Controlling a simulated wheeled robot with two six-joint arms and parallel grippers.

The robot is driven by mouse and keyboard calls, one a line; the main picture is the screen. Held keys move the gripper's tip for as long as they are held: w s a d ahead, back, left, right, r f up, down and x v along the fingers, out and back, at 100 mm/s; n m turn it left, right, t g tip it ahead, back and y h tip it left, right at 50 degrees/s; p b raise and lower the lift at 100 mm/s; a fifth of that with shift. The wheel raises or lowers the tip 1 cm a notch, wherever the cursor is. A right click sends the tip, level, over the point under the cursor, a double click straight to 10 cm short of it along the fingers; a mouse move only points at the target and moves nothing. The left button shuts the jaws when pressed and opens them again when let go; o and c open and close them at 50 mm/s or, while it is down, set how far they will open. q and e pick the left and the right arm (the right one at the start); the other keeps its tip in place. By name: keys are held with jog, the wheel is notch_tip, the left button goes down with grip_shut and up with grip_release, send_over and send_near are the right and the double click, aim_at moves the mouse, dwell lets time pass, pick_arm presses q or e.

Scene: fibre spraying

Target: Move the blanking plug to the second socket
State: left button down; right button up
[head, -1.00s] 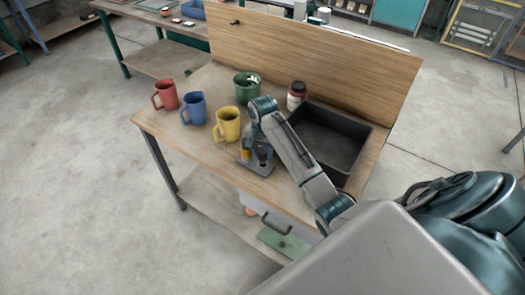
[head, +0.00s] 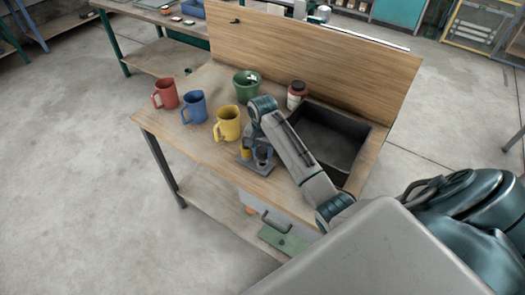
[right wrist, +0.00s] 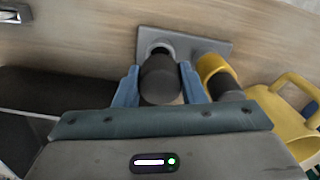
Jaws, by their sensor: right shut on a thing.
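A small grey plate (head: 263,168) lies on the bench near its front edge, and it shows in the right wrist view (right wrist: 214,46). A dark grey cylindrical plug (right wrist: 160,80) stands at a pale round socket (right wrist: 159,47) on the plate. My right gripper (right wrist: 160,84) is shut on this plug, one blue finger on each side; it also shows in the head view (head: 263,155). Beside it is a yellow fitting (right wrist: 210,66) with a dark cylinder (right wrist: 227,84) at it. I cannot tell how deep the held plug sits. My left gripper is out of view.
A wooden board (head: 320,55) closes the back.

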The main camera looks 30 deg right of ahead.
aim_at(262, 157)
jog(key=shift+f, duration=1.65)
jog(key=o, duration=1.1)
jog(key=shift+r, duration=0.1)
